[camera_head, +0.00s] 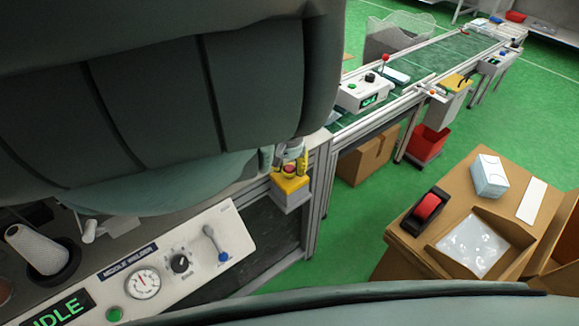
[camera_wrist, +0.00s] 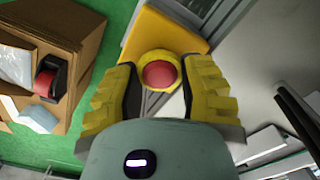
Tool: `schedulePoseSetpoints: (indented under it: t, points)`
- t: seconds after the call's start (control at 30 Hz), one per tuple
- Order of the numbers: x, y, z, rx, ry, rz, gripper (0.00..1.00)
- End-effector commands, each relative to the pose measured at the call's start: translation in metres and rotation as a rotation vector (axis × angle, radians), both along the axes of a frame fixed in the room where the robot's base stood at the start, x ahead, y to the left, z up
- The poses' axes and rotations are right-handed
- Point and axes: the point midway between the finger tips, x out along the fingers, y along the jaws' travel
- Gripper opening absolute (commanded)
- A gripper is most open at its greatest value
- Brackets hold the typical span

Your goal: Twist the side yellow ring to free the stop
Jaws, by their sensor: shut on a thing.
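The stop is a red button in a yellow ring on a small yellow-topped box (camera_head: 290,190), which is fixed to the side of the near bench. The red button (camera_wrist: 159,74) and its yellow ring (camera_wrist: 160,53) show in the wrist view, with the yellow box top (camera_wrist: 165,32) behind them. My gripper (camera_wrist: 160,78) has yellow-padded fingers on the left and right of the ring, shut on it. In the head view my gripper (camera_head: 290,163) is small and partly hidden by my arm, with the red button (camera_head: 290,169) between its fingers.
A white panel (camera_head: 190,262) reading "IDLE" has a gauge, knob and lever beside my arm. A green conveyor (camera_head: 440,62) runs to the back. Cardboard boxes (camera_head: 400,255) with a tape dispenser (camera_head: 427,210) stand at the right.

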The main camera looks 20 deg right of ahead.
Motion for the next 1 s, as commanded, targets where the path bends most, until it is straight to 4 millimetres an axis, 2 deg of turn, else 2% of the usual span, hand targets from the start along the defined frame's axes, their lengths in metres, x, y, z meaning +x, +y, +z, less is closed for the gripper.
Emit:
schedulePoseSetpoints:
  t: [0.57,0.6,0.93,1.0]
  points:
    - [-0.0001,0.0002,-0.0005,0.0,0.0,-0.038,0.05]
    - [-0.0001,0.0002,-0.0005,0.0,0.0,-0.038,0.45]
    - [-0.0001,0.0001,-0.0003,0.0,0.0,-0.038,0.79]
    - [-0.0001,0.0001,-0.0002,0.0,0.0,-0.038,0.8]
